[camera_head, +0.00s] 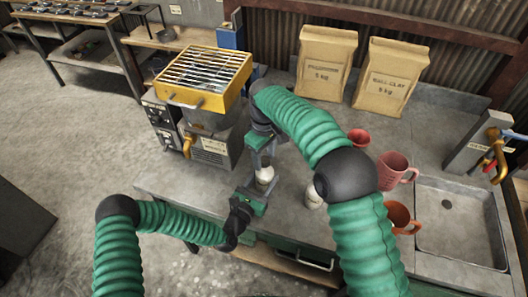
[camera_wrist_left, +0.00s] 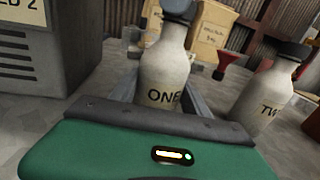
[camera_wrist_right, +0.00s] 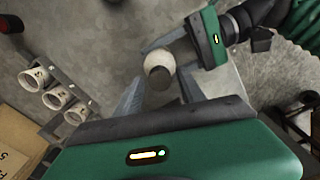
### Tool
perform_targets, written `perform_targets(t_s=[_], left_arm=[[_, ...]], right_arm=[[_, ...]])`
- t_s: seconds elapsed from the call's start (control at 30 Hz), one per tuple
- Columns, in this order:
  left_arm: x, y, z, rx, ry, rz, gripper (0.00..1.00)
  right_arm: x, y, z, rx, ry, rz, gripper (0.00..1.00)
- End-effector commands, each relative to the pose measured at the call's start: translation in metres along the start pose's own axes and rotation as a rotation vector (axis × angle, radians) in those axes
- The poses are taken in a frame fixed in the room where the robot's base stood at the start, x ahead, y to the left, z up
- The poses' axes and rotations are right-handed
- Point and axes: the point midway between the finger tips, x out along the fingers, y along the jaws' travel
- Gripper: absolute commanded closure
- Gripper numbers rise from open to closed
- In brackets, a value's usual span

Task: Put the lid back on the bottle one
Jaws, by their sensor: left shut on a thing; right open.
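Bottle one (camera_wrist_left: 165,75), white and labelled ONE, stands upright between the fingers of my left gripper (camera_head: 257,187), which is shut on its body. A dark lid (camera_wrist_left: 178,8) sits at the top of its neck; it also shows from above in the right wrist view (camera_wrist_right: 160,78). I cannot tell whether it is fully seated. My right gripper (camera_head: 262,158) is above the bottle, with its open fingers on either side of the lid. Bottle two (camera_wrist_left: 262,95), white with a dark lid, stands to the right; it shows in the head view (camera_head: 314,197).
A yellow grill unit (camera_head: 205,78) stands left of the bottles. Two brown bags (camera_head: 326,62) stand at the back. Red and orange mugs (camera_head: 392,172) and a sink (camera_head: 455,222) are to the right. A rack of white cups (camera_wrist_right: 57,97) shows in the right wrist view.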

Motion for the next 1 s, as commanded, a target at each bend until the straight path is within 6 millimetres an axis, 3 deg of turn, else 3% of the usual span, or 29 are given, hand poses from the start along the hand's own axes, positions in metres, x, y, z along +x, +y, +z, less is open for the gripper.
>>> perform_targets(t_s=[0.13,0.5,0.87,0.9,1.0], left_arm=[[-0.0001,0.0002,-0.0005,0.0,0.001,0.0,1.0],[-0.0001,0.0001,-0.0005,0.0,0.001,0.0,1.0],[-0.0001,0.0001,-0.0005,0.0,0.001,0.0,1.0],[-0.0001,0.0001,-0.0005,0.0,0.001,0.0,1.0],[-0.0001,0.0001,-0.0005,0.0,0.001,0.0,1.0]], right_arm=[[0.0,0.0001,0.0001,0.0,0.0,0.0,0.53],[-0.0002,0.0001,0.0001,0.0,-0.001,0.0,1.0],[-0.0003,0.0001,0.0001,0.027,-0.001,0.0,1.0],[-0.0003,0.0001,0.0001,0.027,-0.001,0.0,0.67],[-0.0003,0.0,0.0001,0.027,-0.001,0.0,0.54]])
